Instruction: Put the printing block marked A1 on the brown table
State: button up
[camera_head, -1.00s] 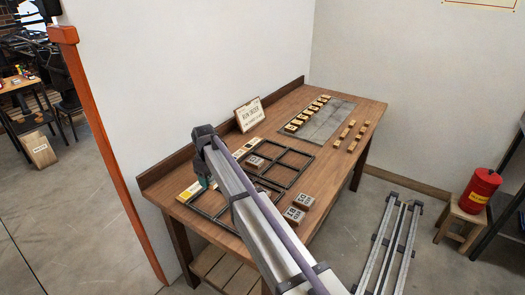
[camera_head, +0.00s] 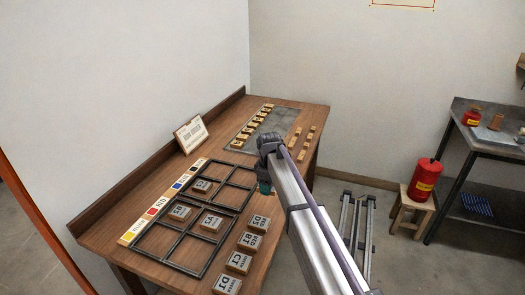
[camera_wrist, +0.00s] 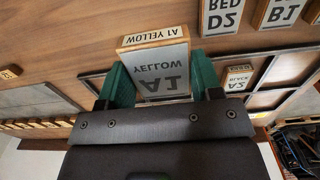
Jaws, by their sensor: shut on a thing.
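The printing block marked A1 (camera_wrist: 160,72) has a grey face reading "YELLOW A1" and a wooden side labelled "A1 YELLOW". In the wrist view it sits between the teal fingers of my gripper (camera_wrist: 162,82), which is shut on it. In the head view my gripper (camera_head: 264,187) hangs over the right part of the brown table (camera_head: 140,203). The block is hidden there behind the gripper and arm. I cannot tell whether it touches the table.
Blocks D2 (camera_head: 259,222), B1 (camera_head: 250,242), C1 (camera_head: 238,262) and D1 (camera_head: 227,284) line the table's front edge. A black divided frame (camera_head: 175,268) holds several blocks. A sign (camera_head: 190,135) stands behind. A grey slab (camera_head: 284,122) with small wooden pieces lies farther right.

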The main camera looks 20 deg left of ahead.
aim_at(267, 210)
jog(key=shift+s+a+f+b, duration=0.1)
jog(key=shift+f+b, duration=0.15)
jog(key=shift+b, duration=0.05)
notch_tip(267, 210, down, 10)
jog(key=b, duration=1)
jog(key=shift+r+p, duration=0.3)
jog(key=shift+c, duration=0.5)
jog(key=shift+f+b, duration=0.3)
jog(key=o, duration=1.1)
jog(key=shift+r, duration=0.1)
jog(key=shift+c, duration=0.2)
notch_tip(267, 210, up, 13)
jog(key=p, duration=1.3)
jog(key=shift+f, duration=0.25)
jog(key=shift+f, duration=0.1)
